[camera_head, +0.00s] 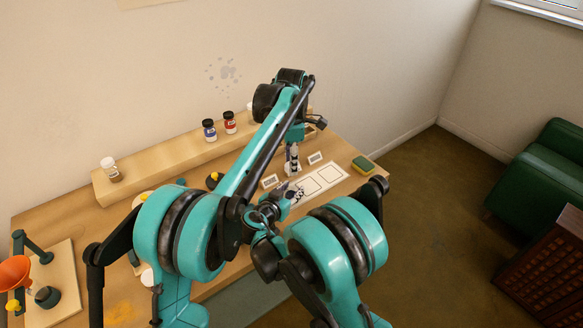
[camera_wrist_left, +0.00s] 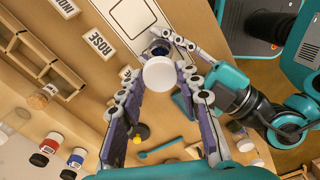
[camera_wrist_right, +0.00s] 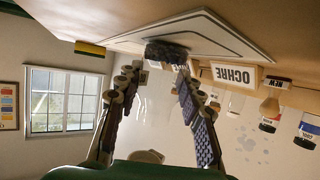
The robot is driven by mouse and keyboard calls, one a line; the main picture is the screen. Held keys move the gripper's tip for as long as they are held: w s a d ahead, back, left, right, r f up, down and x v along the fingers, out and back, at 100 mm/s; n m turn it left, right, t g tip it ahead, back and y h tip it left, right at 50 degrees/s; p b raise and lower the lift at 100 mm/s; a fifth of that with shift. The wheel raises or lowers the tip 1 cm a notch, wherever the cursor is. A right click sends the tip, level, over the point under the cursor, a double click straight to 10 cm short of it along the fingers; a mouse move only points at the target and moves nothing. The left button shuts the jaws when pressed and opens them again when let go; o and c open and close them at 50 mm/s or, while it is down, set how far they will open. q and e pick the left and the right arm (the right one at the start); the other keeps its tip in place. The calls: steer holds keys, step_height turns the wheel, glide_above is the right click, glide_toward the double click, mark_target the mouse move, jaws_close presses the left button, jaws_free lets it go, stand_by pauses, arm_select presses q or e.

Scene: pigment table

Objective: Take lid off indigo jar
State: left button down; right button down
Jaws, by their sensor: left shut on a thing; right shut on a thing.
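My left gripper (camera_wrist_left: 160,80) is shut on a round white lid (camera_wrist_left: 160,73) in the left wrist view. A dark blue jar (camera_wrist_left: 160,45) shows just past the lid, which hides part of it. The gap between lid and jar is hard to judge. My right gripper (camera_wrist_right: 160,66) is shut on the dark jar (camera_wrist_right: 166,52), low over the white mat (camera_wrist_right: 228,35); no lid shows on it in the right wrist view. In the head view my left gripper (camera_head: 292,160) is above my right gripper (camera_head: 288,197), and the jar is mostly hidden.
A wooden shelf (camera_head: 160,165) at the back holds a blue jar (camera_head: 209,130), a red jar (camera_head: 229,122) and a white-capped jar (camera_head: 110,168). Name cards, including ROSE (camera_wrist_left: 101,43) and OCHRE (camera_wrist_right: 237,75), stand nearby. A sponge (camera_head: 362,165) lies at the right edge. An orange funnel (camera_head: 14,271) stands left.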

steer(key=c, duration=0.9)
jaws_free()
